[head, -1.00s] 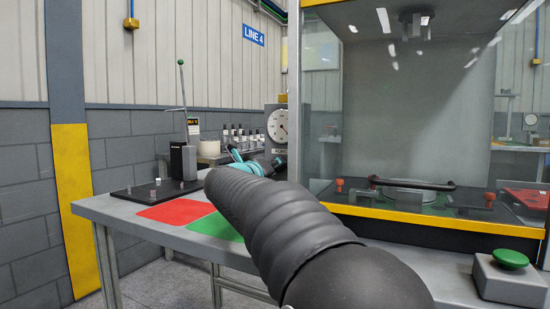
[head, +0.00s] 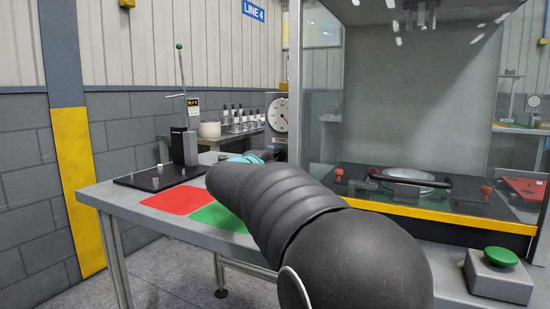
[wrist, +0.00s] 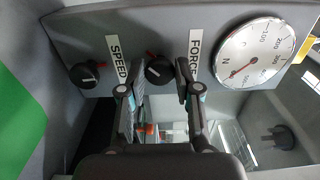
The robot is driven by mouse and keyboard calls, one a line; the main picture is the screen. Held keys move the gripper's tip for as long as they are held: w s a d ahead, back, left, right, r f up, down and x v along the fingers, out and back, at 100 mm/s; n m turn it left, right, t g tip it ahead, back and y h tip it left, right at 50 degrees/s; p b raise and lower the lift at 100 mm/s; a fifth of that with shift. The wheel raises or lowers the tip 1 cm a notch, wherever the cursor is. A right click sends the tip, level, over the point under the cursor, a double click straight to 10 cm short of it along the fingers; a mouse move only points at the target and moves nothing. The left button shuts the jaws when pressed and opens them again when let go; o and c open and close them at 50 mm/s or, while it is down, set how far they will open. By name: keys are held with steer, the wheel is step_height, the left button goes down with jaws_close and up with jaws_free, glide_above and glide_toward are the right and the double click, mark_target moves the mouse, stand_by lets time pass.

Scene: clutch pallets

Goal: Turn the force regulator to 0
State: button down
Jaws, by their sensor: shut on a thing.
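The force regulator (wrist: 156,71) is a round black knob with a red mark on the grey panel, beside the FORCE label (wrist: 194,56). My gripper (wrist: 160,88) has one finger on each side of this knob and is shut on it. The fingers partly cover the knob's surroundings, and its exact setting is too small to read. The round white gauge (wrist: 262,48), marked in N, has a red needle pointing toward the lower left in the wrist view. The gauge also shows in the head view (head: 278,115), where my arm hides the gripper and knob.
A similar SPEED knob (wrist: 87,75) sits close by, left of my fingers. The glass-fronted press (head: 400,110) stands right of my arm, with a green button box (head: 500,270) in front. Red (head: 180,199) and green mats (head: 218,215) lie on the table.

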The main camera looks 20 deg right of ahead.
stand_by(0.3)
steer(key=c, duration=0.8)
jaws_free()
steer(key=shift+c, duration=0.2)
steer(key=v, duration=1.2)
